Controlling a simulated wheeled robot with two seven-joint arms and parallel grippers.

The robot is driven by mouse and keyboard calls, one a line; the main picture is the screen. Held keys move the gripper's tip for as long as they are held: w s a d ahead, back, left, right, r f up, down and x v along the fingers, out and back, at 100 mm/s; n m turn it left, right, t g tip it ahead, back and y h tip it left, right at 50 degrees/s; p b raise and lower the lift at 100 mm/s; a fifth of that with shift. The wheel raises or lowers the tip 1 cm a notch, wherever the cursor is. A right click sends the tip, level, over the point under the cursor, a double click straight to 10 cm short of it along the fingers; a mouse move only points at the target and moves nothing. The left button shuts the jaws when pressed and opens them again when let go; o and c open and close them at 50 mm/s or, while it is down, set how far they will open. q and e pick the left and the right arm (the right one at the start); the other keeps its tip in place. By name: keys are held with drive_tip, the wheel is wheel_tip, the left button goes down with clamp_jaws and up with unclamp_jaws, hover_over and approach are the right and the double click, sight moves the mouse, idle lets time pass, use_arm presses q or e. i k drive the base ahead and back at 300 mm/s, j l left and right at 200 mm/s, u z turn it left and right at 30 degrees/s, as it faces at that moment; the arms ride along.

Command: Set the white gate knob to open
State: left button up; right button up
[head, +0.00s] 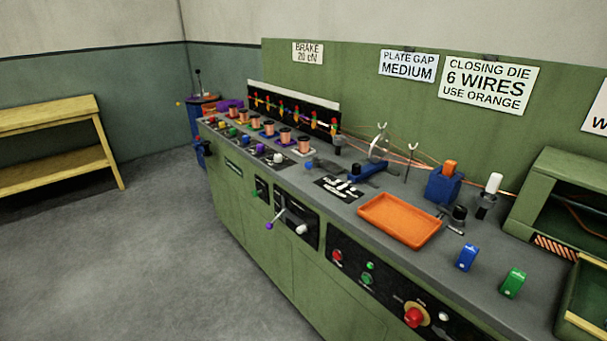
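A white knob (302,229) sits low on a dark panel (310,216) on the front of the green machine bench. I cannot read any marking beside it or tell its setting. Left of it, a lever with a purple tip (268,226) sticks out from the same panel. Another white knob (278,159) stands on the bench top by the copper spools. The view does not show which white knob is the gate knob. Neither of my grippers is in view.
An orange tray (400,221), a blue block (467,257) and a green block (513,282) are on the bench top (340,205). A red button (413,317) is on the front panel. A yellow wooden table (50,115) stands left; the floor (150,240) between is clear.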

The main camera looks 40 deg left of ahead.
sight(301, 230)
drive_tip(key=u, duration=1.35)
